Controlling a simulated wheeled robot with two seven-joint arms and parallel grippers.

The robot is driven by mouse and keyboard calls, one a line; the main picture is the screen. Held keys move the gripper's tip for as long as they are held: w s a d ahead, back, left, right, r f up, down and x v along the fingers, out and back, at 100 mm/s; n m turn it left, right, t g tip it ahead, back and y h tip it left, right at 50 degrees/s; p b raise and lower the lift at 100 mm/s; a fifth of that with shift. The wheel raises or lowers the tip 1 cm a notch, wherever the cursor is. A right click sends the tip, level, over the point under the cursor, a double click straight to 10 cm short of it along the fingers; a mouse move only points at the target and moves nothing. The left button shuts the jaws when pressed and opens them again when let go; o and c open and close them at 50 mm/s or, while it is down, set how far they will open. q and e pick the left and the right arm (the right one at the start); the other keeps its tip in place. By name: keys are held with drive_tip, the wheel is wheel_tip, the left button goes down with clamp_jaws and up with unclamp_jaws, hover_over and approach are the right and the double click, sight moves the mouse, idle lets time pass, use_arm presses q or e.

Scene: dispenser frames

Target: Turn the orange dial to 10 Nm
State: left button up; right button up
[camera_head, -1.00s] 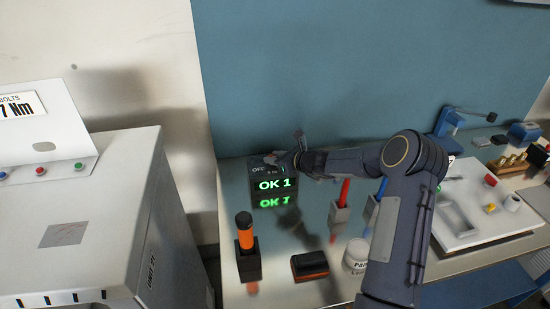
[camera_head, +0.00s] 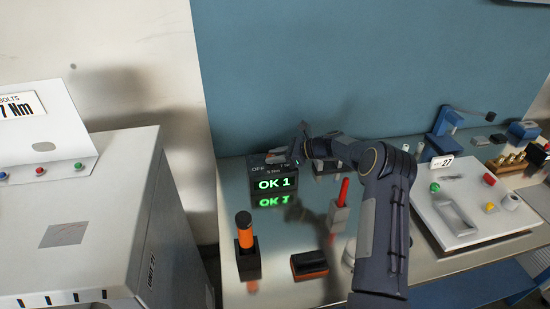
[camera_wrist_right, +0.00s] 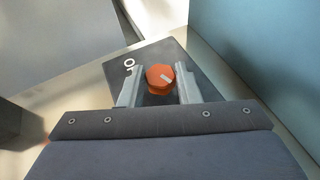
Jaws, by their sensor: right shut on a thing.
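A dark control box (camera_head: 259,170) stands at the back left of the bench, with a green lit display (camera_head: 275,184) reading "OK 1". Its top face carries "OFF", "5 Nm" and a further label that is partly hidden. The orange dial (camera_wrist_right: 159,76) is six-sided with a pale pointer mark, and shows in the right wrist view; my gripper hides it in the head view. My right gripper (camera_head: 298,152) is at the box's top. In the wrist view my right gripper (camera_wrist_right: 158,82) is shut on the dial, one finger on each side. My left gripper is out of view.
An orange-handled tool (camera_head: 245,228) stands in a black holder, near a black and orange block (camera_head: 310,264). A red tool (camera_head: 343,190) stands beside my forearm. A white tray (camera_head: 480,230) is at the right. A grey machine (camera_head: 90,215) with a sign ending "7 Nm" stands left.

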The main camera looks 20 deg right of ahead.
drive_tip(key=shift+w+d+f+n+g+y+b, duration=0.1)
drive_tip(key=shift+n+g+y+b, duration=0.4)
drive_tip(key=shift+n+g, duration=0.25)
drive_tip(key=o, duration=1)
drive_tip(key=b+v, duration=0.2)
drive_tip(key=v, duration=0.5)
drive_tip(key=shift+d+r, duration=0.3)
drive_tip(key=shift+d, duration=0.05)
drive_tip(key=shift+n, duration=0.25)
